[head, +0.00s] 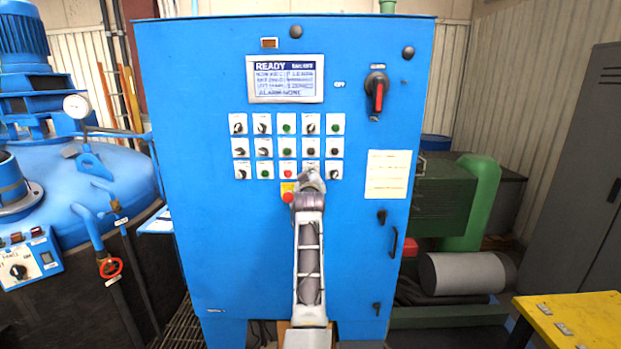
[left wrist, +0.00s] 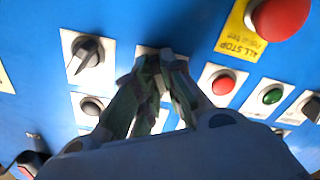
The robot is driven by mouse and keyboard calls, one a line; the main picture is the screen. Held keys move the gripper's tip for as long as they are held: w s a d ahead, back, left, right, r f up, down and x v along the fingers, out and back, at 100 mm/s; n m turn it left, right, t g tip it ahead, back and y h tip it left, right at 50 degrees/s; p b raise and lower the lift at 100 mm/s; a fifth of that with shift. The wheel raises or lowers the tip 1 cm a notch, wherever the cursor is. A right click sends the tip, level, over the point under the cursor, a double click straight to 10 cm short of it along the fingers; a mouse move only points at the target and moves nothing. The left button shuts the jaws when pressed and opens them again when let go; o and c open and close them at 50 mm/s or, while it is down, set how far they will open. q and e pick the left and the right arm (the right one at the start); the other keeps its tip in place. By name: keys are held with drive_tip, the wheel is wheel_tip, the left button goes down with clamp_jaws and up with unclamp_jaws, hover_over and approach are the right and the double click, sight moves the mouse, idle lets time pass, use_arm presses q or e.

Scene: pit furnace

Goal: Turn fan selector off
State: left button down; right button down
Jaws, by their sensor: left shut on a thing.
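A blue control cabinet (head: 360,230) carries rows of small selectors and buttons. My left gripper (head: 310,177) is at the bottom row, just right of the red stop button (head: 288,197). In the left wrist view its fingers (left wrist: 160,68) are shut on a selector knob on a white plate (left wrist: 146,50). The fingers hide most of that knob, so its angle and label cannot be read. A black selector knob (left wrist: 87,56) and a red button (left wrist: 222,84) flank it. My right gripper is not in view.
The yellow-plated all-stop button (left wrist: 280,18) is close to the fingers. A display (head: 285,79) reading READY and a red-handled switch (head: 377,95) are higher up. A blue tank (head: 100,190) stands left, a yellow table (head: 580,318) at right front.

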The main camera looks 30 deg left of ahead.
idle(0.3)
use_arm(q)
drive_tip(key=c, duration=1.5)
unclamp_jaws()
